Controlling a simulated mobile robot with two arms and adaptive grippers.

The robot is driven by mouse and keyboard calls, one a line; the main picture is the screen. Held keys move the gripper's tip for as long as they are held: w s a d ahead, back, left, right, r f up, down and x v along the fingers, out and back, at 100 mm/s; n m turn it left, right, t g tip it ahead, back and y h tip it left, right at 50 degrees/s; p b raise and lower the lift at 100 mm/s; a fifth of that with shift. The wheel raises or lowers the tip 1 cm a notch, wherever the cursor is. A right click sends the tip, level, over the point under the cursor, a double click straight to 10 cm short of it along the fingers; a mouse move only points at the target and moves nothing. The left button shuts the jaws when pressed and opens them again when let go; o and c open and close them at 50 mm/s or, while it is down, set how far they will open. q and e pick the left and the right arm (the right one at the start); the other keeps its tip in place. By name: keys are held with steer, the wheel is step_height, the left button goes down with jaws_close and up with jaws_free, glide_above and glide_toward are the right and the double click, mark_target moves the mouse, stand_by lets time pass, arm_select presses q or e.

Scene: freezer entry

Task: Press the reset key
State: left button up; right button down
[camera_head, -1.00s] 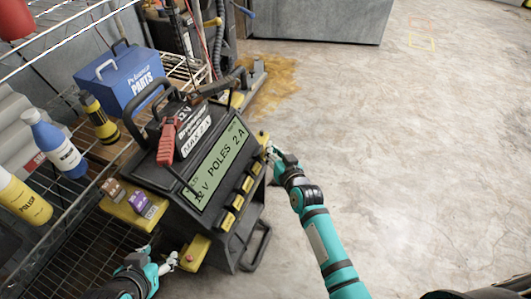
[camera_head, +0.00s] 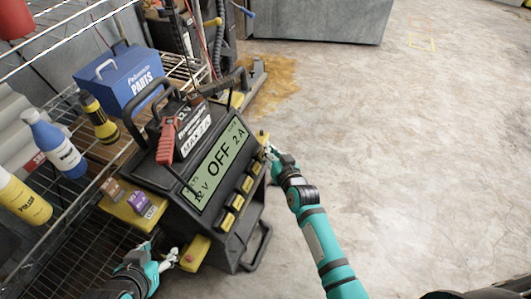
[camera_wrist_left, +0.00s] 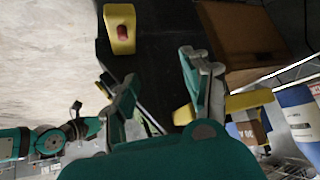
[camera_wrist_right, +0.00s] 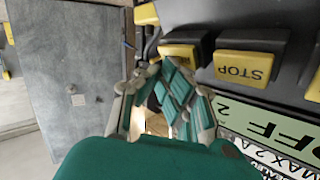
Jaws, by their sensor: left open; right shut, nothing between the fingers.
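The black charger (camera_head: 190,160) stands by the shelf, its display (camera_head: 218,160) reading "OFF 2 A". Several yellow keys (camera_head: 237,203) run along its front edge. In the right wrist view one key reads STOP (camera_wrist_right: 243,67). The end key (camera_wrist_right: 183,48) beside it is partly covered by my fingers and its label cannot be read; I cannot tell which key is reset. My right gripper (camera_head: 268,150) is shut and empty, its tips (camera_wrist_right: 168,70) close to that end key; contact is unclear. My left gripper (camera_head: 170,260) is open and empty near the charger's lower left corner.
A yellow block with a red knob (camera_head: 194,253) sits near my left gripper. A red clamp (camera_head: 167,142) lies on the charger. The wire shelf holds a blue parts box (camera_head: 125,82), a blue bottle (camera_head: 58,148) and a yellow bottle (camera_head: 24,200). Floor on the right is clear.

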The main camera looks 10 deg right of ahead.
arm_select(q)
steer(key=s+a+f+g+y+p, duration=0.1)
steer(key=s+a+f+g, duration=0.1)
steer(key=s+g, duration=0.2)
steer(key=shift+s+a+f+p, duration=0.2)
steer(key=shift+s+f+p, duration=0.1)
steer(key=shift+s, duration=1.45)
arm_select(e)
steer(key=shift+s+d+r, duration=0.4)
steer(key=shift+d, duration=0.25)
arm_select(q)
steer(key=shift+g, duration=0.4)
steer(key=p+x, duration=0.3)
steer(key=x, duration=0.1)
steer(key=shift+f+p, duration=0.1)
steer(key=shift+p, duration=0.3)
arm_select(e)
steer(key=s+d+r, duration=0.2)
steer(key=d, duration=0.1)
steer(key=shift+s+d+r, duration=0.2)
steer(key=shift+d+r, duration=0.05)
steer(key=shift+r, duration=0.1)
